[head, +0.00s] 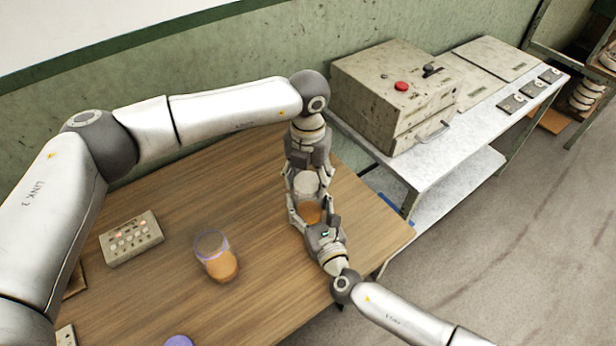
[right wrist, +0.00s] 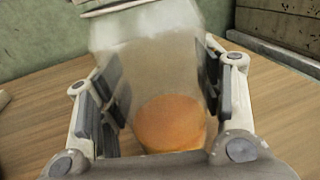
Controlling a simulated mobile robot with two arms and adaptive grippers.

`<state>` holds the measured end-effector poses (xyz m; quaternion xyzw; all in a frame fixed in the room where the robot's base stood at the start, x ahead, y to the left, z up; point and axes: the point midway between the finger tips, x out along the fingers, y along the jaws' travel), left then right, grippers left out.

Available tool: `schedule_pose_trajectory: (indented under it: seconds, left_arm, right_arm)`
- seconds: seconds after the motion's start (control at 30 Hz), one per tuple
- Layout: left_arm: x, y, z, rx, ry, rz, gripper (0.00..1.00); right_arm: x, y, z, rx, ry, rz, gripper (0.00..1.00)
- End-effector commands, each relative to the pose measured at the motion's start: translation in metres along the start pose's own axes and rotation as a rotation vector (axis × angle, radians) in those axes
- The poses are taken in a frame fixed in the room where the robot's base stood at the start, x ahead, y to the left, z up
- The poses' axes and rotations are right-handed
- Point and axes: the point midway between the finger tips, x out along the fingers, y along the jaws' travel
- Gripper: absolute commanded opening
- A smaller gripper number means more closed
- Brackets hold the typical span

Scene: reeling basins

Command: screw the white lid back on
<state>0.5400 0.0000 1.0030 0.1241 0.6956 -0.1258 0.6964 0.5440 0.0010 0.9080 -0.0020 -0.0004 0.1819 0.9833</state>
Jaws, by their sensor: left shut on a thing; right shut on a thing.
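A clear jar with orange contents (head: 309,213) is near the right side of the wooden table. Its white lid (head: 306,183) is at the jar's top, between the fingers of my left gripper (head: 305,178), which is shut on it from the far side. I cannot tell how tightly the lid sits. My right gripper (head: 310,222) is shut around the jar's body from the near side. In the right wrist view the jar (right wrist: 150,75) stands between the finger pads, slightly tilted in the picture, its top edge cut off by the frame.
A purple round thing (head: 180,341) shows at the bottom edge. A button box (head: 131,238) lies further left. A metal bench (head: 440,150) with a large box (head: 390,90) is at right.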

Motion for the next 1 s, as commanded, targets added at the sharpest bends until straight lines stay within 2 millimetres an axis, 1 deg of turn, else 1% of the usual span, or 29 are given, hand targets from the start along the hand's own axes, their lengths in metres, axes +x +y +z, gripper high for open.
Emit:
schedule_pose_trajectory:
  seconds: [0.1, 0.8, 0.9, 1.0]
  left_arm:
    - [0.0001, 0.0007, 0.0002, 0.203, 0.000, 0.002, 0.26]
    - [0.0010, 0.0014, 0.0008, 1.412, 0.000, 0.003, 0.26]
    - [0.0011, 0.0016, 0.0010, 1.543, 0.001, 0.004, 0.26]
    - [0.0011, 0.0016, 0.0010, 1.530, 0.000, 0.004, 0.26]
  right_arm:
    - [0.0000, -0.0003, 0.0000, 0.000, 0.000, -0.001, 0.00]
    - [-0.0001, -0.0004, 0.0000, 0.000, 0.000, -0.001, 0.00]
    - [-0.0001, -0.0003, 0.0000, 0.000, 0.000, -0.001, 0.00]
    - [-0.0001, -0.0003, 0.0000, 0.000, 0.000, -0.001, 0.00]
